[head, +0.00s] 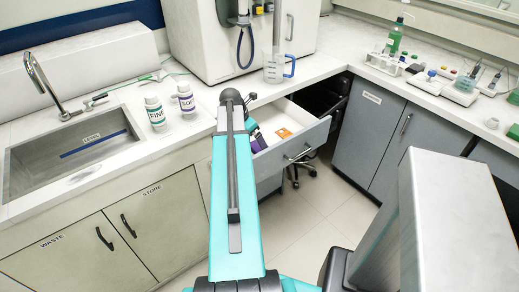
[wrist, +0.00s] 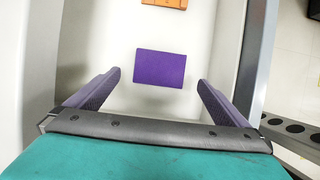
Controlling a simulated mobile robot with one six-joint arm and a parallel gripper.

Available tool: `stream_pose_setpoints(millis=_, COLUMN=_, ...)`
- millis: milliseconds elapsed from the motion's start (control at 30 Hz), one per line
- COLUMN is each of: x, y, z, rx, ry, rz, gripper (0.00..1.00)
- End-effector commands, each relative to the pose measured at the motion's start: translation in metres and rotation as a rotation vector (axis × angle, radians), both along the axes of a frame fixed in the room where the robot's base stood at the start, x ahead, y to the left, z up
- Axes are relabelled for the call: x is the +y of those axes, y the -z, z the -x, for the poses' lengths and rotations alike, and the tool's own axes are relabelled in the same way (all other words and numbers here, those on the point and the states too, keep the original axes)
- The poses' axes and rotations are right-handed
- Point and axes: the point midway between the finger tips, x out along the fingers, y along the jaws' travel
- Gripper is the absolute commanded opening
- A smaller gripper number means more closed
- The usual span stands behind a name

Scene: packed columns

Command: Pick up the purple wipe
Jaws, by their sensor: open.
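The purple wipe (wrist: 160,68) is a flat, roughly rectangular piece lying on the floor of an open white drawer (head: 312,128). My gripper (wrist: 158,78) is open above the drawer, with one finger to the left of the wipe and one to the right in the wrist view. The wipe shows just beyond the fingertips, between them, and nothing is held. In the head view my gripper (head: 257,141) is partly hidden behind my arm, and I cannot make out the wipe there.
An orange piece (wrist: 165,3) lies farther in the drawer and also shows in the head view (head: 284,133). The drawer walls stand close on both sides of my gripper. Two white bottles (head: 155,111) (head: 185,97) stand on the counter left of my arm, near the sink (head: 75,150).

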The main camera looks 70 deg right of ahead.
Motion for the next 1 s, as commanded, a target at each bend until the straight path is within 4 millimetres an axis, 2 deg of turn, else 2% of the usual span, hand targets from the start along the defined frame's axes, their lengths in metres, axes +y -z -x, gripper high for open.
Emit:
stream_pose_setpoints(millis=267, x=-0.005, y=0.012, z=0.003, rx=0.0, ry=0.001, rz=0.0, gripper=1.0)
stream_pose_setpoints(millis=600, x=-0.016, y=0.042, z=0.009, rx=0.0, ry=0.001, rz=0.0, gripper=1.0)
stream_pose_setpoints(millis=1000, x=-0.017, y=0.048, z=0.01, rx=0.0, ry=0.0, rz=0.0, gripper=1.0)
